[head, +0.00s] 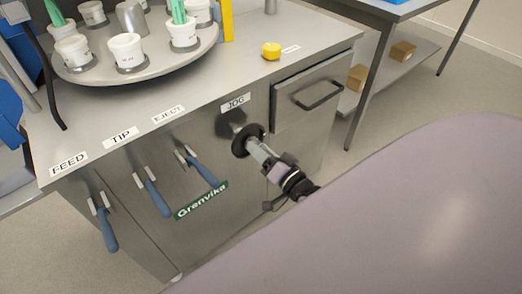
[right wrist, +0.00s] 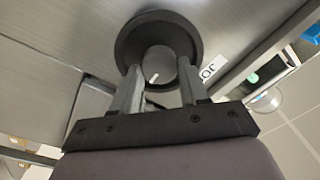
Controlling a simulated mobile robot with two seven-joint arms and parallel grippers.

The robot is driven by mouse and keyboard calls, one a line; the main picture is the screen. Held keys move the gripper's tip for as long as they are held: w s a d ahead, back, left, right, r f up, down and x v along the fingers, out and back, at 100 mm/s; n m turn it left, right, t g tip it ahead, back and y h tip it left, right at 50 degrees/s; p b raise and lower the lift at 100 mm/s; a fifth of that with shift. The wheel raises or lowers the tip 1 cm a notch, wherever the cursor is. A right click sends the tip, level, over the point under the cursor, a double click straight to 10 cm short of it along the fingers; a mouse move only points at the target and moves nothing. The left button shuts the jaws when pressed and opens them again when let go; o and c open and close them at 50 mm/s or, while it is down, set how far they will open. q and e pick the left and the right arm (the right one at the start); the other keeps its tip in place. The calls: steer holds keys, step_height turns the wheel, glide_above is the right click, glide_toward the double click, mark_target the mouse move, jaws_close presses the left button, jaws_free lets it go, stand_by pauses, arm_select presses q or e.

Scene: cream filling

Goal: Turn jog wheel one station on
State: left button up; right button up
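The jog wheel (head: 240,142) is a dark round wheel on the front of the steel cabinet, below the JOG label (head: 236,102). In the right wrist view the jog wheel (right wrist: 126,45) is a black ring around a grey middle with a small white mark. My right gripper (head: 255,147) is right at the wheel, pointing at its face. Its two fingers (right wrist: 159,70) stand apart, one on each side of the grey middle. Whether they touch the wheel is unclear. My left gripper is not in view.
A round turntable (head: 150,72) carries several white cups on the cabinet top. Blue-handled levers (head: 157,197) hang left of the wheel under the FEED, TIP and EJECT labels. A yellow button (head: 271,51) sits on top. A drawer (head: 307,95) is right of the wheel.

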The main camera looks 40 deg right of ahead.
steer(key=o, duration=0.4)
steer(key=shift+c, duration=0.2)
steer(key=shift+s, duration=0.1)
steer(key=s, duration=0.6)
steer(key=shift+s+d+p, duration=0.3)
steer(key=shift+s, duration=0.1)
steer(key=shift+f, duration=0.1)
steer(key=s+a+r+n+g+y+p, duration=0.1)
steer(key=s+a+n+g+p, duration=0.7)
steer(key=s+a+n+p, duration=0.1)
steer(key=shift+s+a+r+n, duration=0.15)
steer(key=shift+s+a+n, duration=0.45)
steer(key=shift+s+n, duration=0.3)
